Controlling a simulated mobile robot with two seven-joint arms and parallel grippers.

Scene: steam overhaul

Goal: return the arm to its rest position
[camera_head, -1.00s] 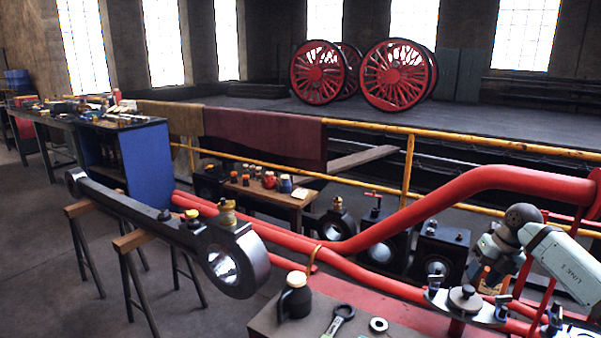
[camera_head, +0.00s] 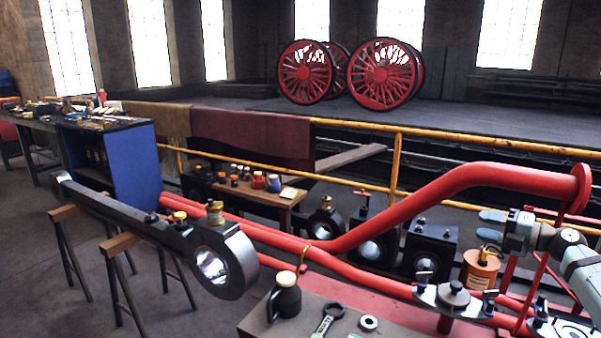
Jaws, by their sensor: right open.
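My right arm comes in from the right edge. Its gripper (camera_head: 484,226) points left, with its two fingers apart and nothing seen between them. It shows above an orange can (camera_head: 480,272) with a dark top, in front of the dark blocks behind the red pipe. I cannot tell from this view whether it touches the can. My left gripper is not in view.
A red pipe (camera_head: 430,206) curves across the right, close to my right arm. A steel connecting rod (camera_head: 140,212) rests on trestles at left. A bench (camera_head: 262,322) at front holds a dark jug (camera_head: 285,297), a wrench (camera_head: 330,317) and a ring (camera_head: 368,323). Yellow rails run behind.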

